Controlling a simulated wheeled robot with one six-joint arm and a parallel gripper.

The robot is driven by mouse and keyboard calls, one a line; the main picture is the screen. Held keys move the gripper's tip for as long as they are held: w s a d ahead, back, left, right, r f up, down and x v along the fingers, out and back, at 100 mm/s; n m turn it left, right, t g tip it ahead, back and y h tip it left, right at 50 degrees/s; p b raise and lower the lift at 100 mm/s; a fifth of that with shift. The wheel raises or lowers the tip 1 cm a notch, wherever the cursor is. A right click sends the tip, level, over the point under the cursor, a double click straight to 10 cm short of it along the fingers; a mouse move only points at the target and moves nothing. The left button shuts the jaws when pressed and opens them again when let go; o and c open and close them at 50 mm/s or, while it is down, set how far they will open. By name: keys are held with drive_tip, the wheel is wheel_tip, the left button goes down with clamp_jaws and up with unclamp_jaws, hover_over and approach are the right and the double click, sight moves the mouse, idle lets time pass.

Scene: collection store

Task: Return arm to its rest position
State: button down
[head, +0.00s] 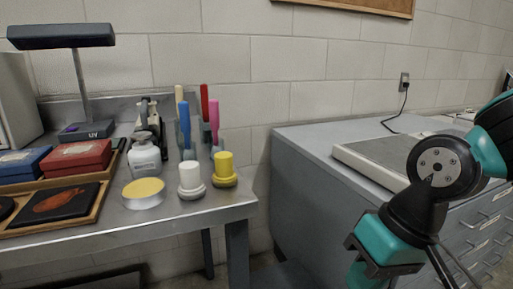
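My arm, teal and black, shows at the right of the head view, in front of the grey drawer cabinet (300,200). My gripper (365,278) points down at the bottom edge of the picture, right of the metal table (190,217) and apart from it. Its fingertips are cut off by the frame, so I cannot tell whether it is open or shut, or whether it holds anything.
The table holds a UV lamp (85,131), red box (75,157), blue box (22,163), tray (95,215), white bottle (145,158), yellow-topped round tin (143,194), white stamp (190,181) and yellow stamp (224,170). A flat pale slab (372,158) lies on the cabinet.

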drive_tip(key=s+r+n+p, duration=0.2)
drive_tip(key=s+r+n, duration=0.2)
drive_tip(key=s, duration=0.2)
wheel_tip(320, 180, up, 20)
drive_tip(key=p, duration=1.9)
drive_tip(key=shift+d+m, duration=0.3)
